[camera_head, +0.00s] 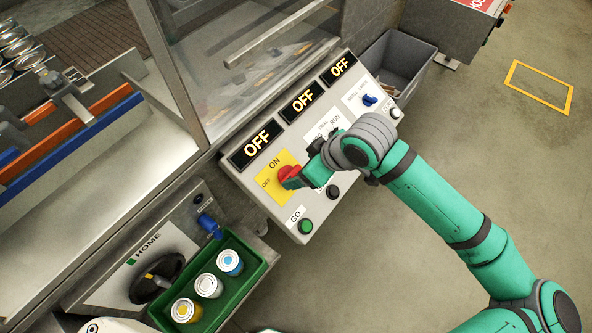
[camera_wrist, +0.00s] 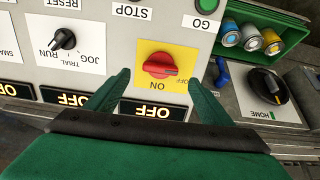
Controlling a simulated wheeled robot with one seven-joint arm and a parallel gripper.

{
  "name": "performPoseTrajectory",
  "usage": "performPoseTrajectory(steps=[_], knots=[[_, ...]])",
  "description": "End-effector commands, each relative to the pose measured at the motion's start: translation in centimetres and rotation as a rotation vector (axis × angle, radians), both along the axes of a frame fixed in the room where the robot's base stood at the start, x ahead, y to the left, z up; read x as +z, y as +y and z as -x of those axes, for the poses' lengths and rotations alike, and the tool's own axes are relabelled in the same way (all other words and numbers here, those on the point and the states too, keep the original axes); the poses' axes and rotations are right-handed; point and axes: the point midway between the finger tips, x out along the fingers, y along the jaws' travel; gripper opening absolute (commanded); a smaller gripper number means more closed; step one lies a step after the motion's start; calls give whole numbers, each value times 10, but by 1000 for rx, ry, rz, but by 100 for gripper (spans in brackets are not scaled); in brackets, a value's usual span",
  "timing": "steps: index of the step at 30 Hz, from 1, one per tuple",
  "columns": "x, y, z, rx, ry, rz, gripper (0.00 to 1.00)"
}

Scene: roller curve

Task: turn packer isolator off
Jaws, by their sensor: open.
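The packer isolator is a red rotary knob (camera_wrist: 160,66) on a yellow plate (camera_wrist: 148,48) marked ON and OFF. In the wrist view its bar lies crosswise, with a small pale mark at its right end, towards the small OFF label; ON is below it. The knob also shows in the head view (camera_head: 287,172), partly covered by my gripper (camera_head: 298,182). My gripper (camera_wrist: 159,80) is open, its green fingers on either side of the knob. I cannot tell whether they touch it. A black sign (camera_head: 256,142) above the plate reads OFF.
The panel also has a black JOG/RUN selector (camera_wrist: 63,39), a green GO button (camera_head: 305,226) and a blue knob (camera_head: 369,99). A green tray (camera_head: 256,282) with cans and a HOME dial (camera_head: 157,279) sit beside it. Open floor lies to the right.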

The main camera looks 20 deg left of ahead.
Motion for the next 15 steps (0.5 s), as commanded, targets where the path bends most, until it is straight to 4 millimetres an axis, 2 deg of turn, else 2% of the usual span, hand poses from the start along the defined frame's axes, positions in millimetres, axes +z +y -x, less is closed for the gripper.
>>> performPoseTrajectory(steps=[6, 15], knots=[[25, -14, 5, 1, -2, 2, 75], [32, -17, 7, 2, -1, 0, 75]])
